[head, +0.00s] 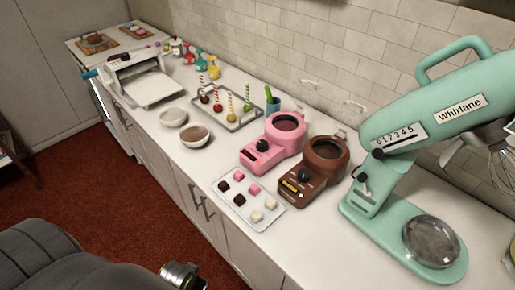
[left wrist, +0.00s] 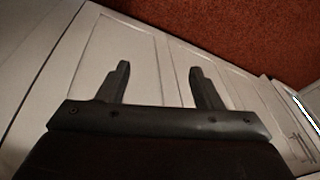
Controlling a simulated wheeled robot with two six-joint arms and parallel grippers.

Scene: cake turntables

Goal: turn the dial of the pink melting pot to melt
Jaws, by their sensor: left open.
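The pink melting pot (head: 284,130) stands on the counter in the head view, with dark contents in its round bowl. Its black dial (head: 262,146) is on the front panel; the setting is too small to read. A brown melting pot (head: 318,168) stands just to its right. My left gripper (left wrist: 158,82) shows in the left wrist view, its two fingers apart with nothing between them, in front of the white cabinet doors. Neither gripper's fingers show in the head view.
A tray of small sweets (head: 235,204) lies in front of the pots. A green stand mixer (head: 358,205) stands at right. A cake-pop tray (head: 240,126), bowls (head: 173,117) and a printer-like machine (head: 125,76) fill the left part of the counter (head: 160,146). Red carpet (head: 90,195) lies below.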

